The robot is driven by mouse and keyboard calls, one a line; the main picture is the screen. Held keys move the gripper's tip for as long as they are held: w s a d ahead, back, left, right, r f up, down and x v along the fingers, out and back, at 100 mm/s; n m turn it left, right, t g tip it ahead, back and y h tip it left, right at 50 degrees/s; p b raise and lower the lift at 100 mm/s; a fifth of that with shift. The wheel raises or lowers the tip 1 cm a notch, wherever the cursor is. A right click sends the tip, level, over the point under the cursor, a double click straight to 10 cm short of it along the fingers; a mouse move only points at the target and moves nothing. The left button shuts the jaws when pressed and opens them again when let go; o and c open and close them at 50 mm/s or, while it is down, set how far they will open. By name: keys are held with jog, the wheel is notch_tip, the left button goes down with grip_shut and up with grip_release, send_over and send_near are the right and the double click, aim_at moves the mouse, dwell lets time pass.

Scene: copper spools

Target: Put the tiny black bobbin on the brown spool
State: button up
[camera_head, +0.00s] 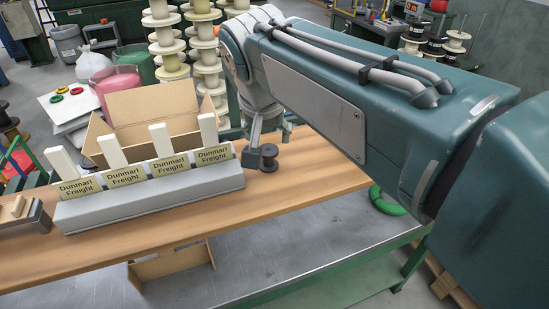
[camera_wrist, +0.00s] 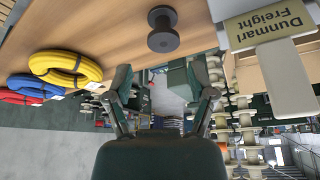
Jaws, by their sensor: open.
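The tiny black bobbin (camera_head: 268,157) stands upright on the wooden bench, just right of the grey sign block. It also shows in the wrist view (camera_wrist: 162,30) at the top centre. My gripper (camera_head: 268,143) is close to the bobbin in the head view. In the wrist view its two fingers (camera_wrist: 164,80) are spread apart and empty, with the bobbin beyond the tips and not between them. A dark brown spool (camera_head: 7,118) shows at the left edge of the head view, off the bench; I cannot tell whether it is the brown spool of the task.
A grey block (camera_head: 150,202) with several Dunmari Freight signs and pale uprights lies beside the bobbin. An open cardboard box (camera_head: 150,105) stands behind it. Yellow (camera_wrist: 65,65), blue (camera_wrist: 35,85) and red (camera_wrist: 20,97) coils lie at the wrist view's left. Bare bench is in front.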

aim_at(267, 152)
jog(key=x, duration=0.3)
jog(key=shift+d, duration=0.1)
jog(key=shift+w+f, duration=0.3)
jog(key=shift+f, duration=0.35)
jog(key=x, duration=0.4)
jog(key=shift+w+a+f, duration=0.2)
jog(key=shift+w+a, duration=0.05)
jog(key=shift+a, duration=0.05)
jog(key=shift+w+d+f, duration=0.1)
jog(key=shift+f, duration=0.1)
jog(key=c, duration=0.9)
